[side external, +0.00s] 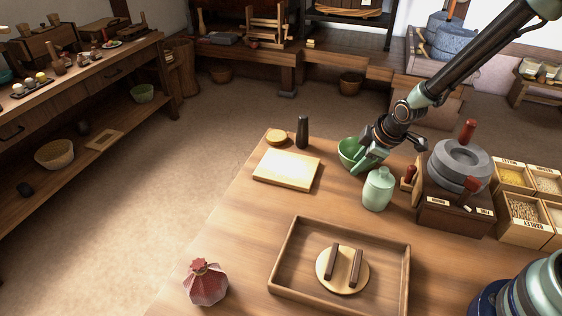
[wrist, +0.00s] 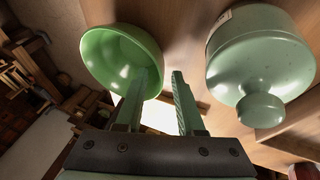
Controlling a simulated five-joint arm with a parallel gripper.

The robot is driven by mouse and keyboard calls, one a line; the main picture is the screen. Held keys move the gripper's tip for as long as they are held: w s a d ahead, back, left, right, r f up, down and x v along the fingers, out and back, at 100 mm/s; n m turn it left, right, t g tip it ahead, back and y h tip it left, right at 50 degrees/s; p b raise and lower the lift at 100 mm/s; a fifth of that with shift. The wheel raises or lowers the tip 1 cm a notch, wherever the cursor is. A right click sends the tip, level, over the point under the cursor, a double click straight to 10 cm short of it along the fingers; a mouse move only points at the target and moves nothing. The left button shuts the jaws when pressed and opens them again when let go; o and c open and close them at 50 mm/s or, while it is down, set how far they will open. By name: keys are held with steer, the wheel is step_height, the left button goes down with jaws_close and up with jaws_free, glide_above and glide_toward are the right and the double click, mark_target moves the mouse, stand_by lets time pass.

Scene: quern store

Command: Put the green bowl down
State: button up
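The green bowl (side external: 345,150) is by the far edge of the table, left of a lidded green jar (side external: 378,189). It looks upright and at table level, but my gripper hides part of its base. My gripper (side external: 362,169) points down at the bowl's near right side. In the wrist view the two fingers (wrist: 162,78) stand apart. One finger overlaps the inside of the bowl (wrist: 112,52) and the other is outside it, with a gap beside the bowl's wall. The jar is to the right in the wrist view (wrist: 255,60), close to the outer finger.
A pale board (side external: 287,168), a dark pestle-like piece (side external: 302,132) and a small round wooden piece (side external: 276,137) are left of the bowl. A stone quern (side external: 460,165) and grain boxes (side external: 515,177) stand right. A wooden tray (side external: 283,284) and red pouch (side external: 206,283) are in front.

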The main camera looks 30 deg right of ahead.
steer(key=s+d+r+m, duration=0.1)
steer(key=s+r+m, duration=0.3)
steer(key=s+r, duration=0.4)
steer(key=s+d+r+m, duration=0.1)
steer(key=s+r+m, duration=0.4)
steer(key=r, duration=0.8)
steer(key=s, duration=0.3)
steer(key=shift+s+d+r+m+t, duration=0.2)
steer(key=shift+s+r+m+t, duration=0.1)
steer(key=shift+r, duration=0.1)
